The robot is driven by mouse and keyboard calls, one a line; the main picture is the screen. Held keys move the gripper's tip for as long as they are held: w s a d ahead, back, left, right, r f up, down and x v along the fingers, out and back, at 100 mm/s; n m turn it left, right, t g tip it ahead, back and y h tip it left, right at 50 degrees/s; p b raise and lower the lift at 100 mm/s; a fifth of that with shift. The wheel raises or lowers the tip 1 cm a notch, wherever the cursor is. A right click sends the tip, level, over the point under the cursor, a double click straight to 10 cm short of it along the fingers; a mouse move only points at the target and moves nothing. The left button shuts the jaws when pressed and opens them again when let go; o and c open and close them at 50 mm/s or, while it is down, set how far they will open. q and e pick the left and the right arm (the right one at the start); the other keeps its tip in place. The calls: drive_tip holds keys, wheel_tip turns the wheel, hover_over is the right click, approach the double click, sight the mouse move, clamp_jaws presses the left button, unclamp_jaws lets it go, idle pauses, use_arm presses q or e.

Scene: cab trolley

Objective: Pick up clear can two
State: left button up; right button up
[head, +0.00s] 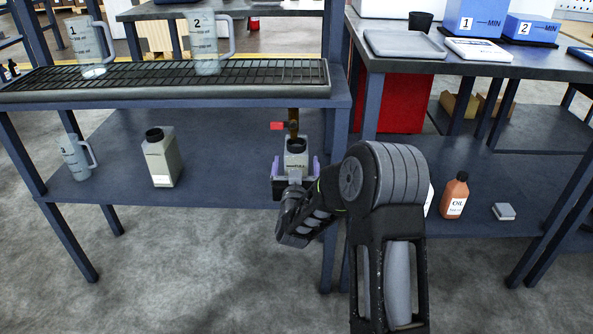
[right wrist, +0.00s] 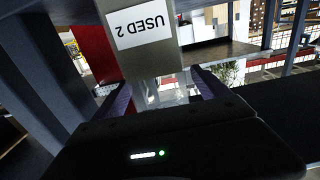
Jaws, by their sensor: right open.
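A grey can (head: 296,158) with a dark cap stands upright on the lower shelf under the grille; in the right wrist view the can (right wrist: 152,68) shows a label reading "USED 2". My right gripper (head: 296,170) is open, with its purple fingers on either side of this can; whether they touch it I cannot tell. A clear jug marked 2 (head: 207,45) stands on the grille, beside a clear jug marked 1 (head: 88,48). A similar grey can (head: 161,160) stands further left on the lower shelf. My left gripper is not in view.
A tap with a red handle (head: 278,126) hangs just above the gripped-around can. A clear jug marked 3 (head: 75,156) stands at the shelf's left. An orange-brown bottle (head: 454,195) and a small grey block (head: 504,212) are on the right bench's lower shelf. Bench legs (head: 331,235) stand close by.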

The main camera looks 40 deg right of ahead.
drive_tip(key=shift+x, duration=1.25)
drive_tip(key=shift+c, duration=0.3)
clamp_jaws()
drive_tip(key=shift+r, duration=0.1)
